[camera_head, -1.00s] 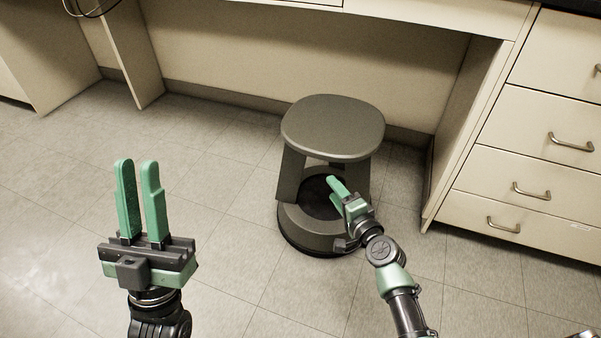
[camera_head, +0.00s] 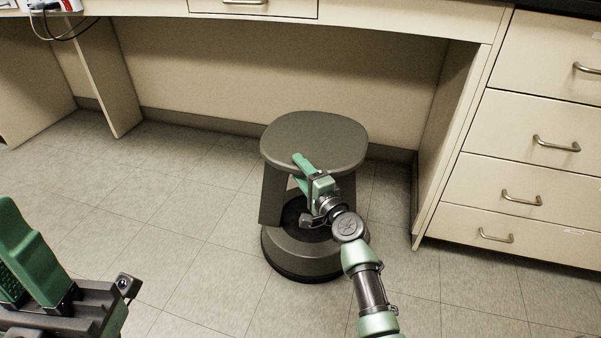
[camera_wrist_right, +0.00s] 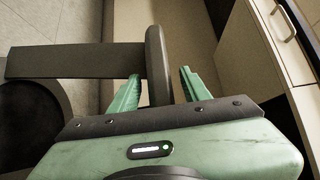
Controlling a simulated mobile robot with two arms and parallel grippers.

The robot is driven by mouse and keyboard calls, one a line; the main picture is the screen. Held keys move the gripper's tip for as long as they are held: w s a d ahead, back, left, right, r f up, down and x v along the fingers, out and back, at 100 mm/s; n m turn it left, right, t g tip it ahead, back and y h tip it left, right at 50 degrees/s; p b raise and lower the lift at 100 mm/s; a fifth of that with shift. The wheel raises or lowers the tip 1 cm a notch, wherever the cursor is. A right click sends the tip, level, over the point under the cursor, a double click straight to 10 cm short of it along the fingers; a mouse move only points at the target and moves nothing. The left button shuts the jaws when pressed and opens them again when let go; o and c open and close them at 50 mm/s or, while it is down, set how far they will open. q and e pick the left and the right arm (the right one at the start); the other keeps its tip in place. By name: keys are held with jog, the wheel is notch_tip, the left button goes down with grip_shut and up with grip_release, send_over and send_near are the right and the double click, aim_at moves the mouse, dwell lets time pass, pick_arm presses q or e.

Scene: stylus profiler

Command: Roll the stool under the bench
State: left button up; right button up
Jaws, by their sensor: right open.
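The grey step stool (camera_head: 314,140) stands upright on the floor in front of the bench's knee space, with a round base (camera_head: 300,258) and a wide seat. My right gripper (camera_head: 301,170) is at the near side of the stool, against the seat's front edge in the picture. In the right wrist view its open fingers (camera_wrist_right: 160,88) lie on either side of the seat's edge (camera_wrist_right: 157,60); I cannot tell whether they touch it. My left gripper (camera_head: 18,260) is at the lower left, partly cut off, away from the stool. The bench (camera_head: 400,30) is behind the stool.
The open knee space (camera_head: 270,75) lies between a left side panel (camera_head: 105,75) and the drawer cabinet (camera_head: 525,170) on the right. Cables (camera_head: 60,28) hang at the upper left. The tiled floor (camera_head: 150,200) left of the stool is clear.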

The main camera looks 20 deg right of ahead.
grip_shut()
jog(key=shift+f, duration=0.1)
dwell(1.3)
